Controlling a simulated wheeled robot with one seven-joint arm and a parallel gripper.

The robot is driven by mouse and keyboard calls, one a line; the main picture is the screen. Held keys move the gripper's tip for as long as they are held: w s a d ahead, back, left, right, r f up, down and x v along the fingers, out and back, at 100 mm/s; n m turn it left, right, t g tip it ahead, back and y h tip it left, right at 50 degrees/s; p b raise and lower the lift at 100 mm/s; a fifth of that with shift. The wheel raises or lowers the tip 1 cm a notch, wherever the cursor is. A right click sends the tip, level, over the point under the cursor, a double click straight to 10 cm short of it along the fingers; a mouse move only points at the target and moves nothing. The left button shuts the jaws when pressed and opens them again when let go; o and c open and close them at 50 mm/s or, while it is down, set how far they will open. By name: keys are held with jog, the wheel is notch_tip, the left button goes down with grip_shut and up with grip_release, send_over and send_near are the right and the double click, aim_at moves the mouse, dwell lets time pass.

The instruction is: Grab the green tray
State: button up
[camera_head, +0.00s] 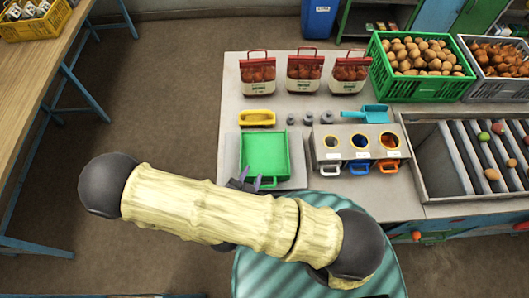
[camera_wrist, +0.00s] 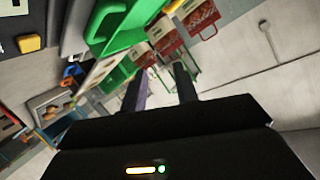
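The green tray (camera_head: 264,152) is square and shallow. Whether a finger touches the tray is not clear.
Red-topped bags (camera_head: 304,72) and a green crate of potatoes (camera_head: 420,55) stand behind. A roller conveyor (camera_head: 470,155) is at right.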

jog(key=s+a+n+y, duration=0.1)
jog(key=n, duration=0.2)
jog(key=s+a+f+n+y, duration=0.1)
jog(key=n+y, duration=0.1)
jog(key=n, duration=0.1)
jog(key=s+a+f+n+y+p, duration=0.1)
jog(key=a+n, duration=0.1)
jog(key=shift+f+n+y, duration=0.2)
jog(key=shift+n+y, duration=0.2)
jog(key=b+x, duration=0.1)
jog(key=x, duration=0.3)
jog(key=b+x, duration=0.1)
jog(key=x, duration=0.3)
jog(key=b+x, duration=0.2)
jog(key=x, duration=0.2)
jog(key=shift+w+d+r, duration=0.15)
jog(key=shift+w+r, duration=0.05)
jog(key=shift+w, duration=0.1)
jog(key=shift+s+r+t, duration=0.1)
jog(key=shift+s+t, duration=0.2)
jog(key=shift+w, duration=0.15)
jog(key=b+x, duration=0.2)
jog(key=x, duration=0.3)
jog(key=shift+w, duration=0.15)
